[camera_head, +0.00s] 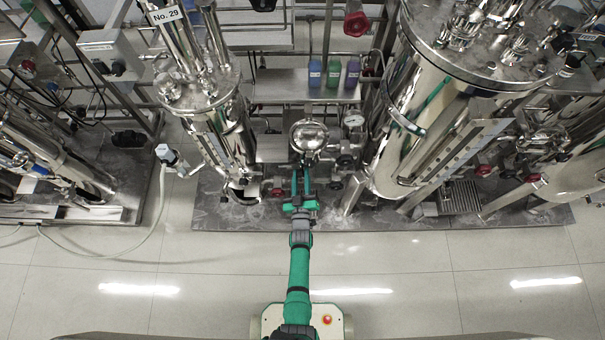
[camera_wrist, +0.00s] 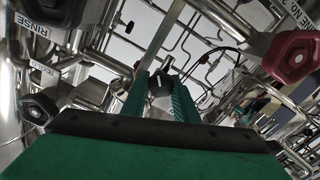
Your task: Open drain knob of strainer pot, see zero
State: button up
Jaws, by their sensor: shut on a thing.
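A small round steel pot (camera_head: 309,136), which looks like the strainer pot, stands between the two big tanks. A white-faced dial gauge (camera_head: 354,120) is to its right; its reading is too small to make out. My green gripper (camera_head: 302,172) reaches in just below the pot. In the wrist view my gripper (camera_wrist: 162,92) has its two green fingers closed on a small dark knob (camera_wrist: 160,82). Most of the knob is hidden by the fingers. In the head view the knob is hidden too.
A tall tank (camera_head: 222,135) stands left and a larger tank (camera_head: 425,130) right, close beside my arm. Blue, green and purple bottles (camera_head: 333,72) sit on a shelf behind. A red knob (camera_wrist: 292,56) and a dark knob (camera_wrist: 38,108) flank the gripper. The front floor is clear.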

jog(key=shift+w+r, duration=0.2)
jog(key=shift+r, duration=0.1)
jog(key=o, duration=1.1)
jog(key=shift+f, duration=0.15)
jog(key=shift+s, duration=0.1)
jog(key=shift+s+f, duration=0.1)
jog(key=shift+s, duration=0.35)
jog(key=s, duration=1)
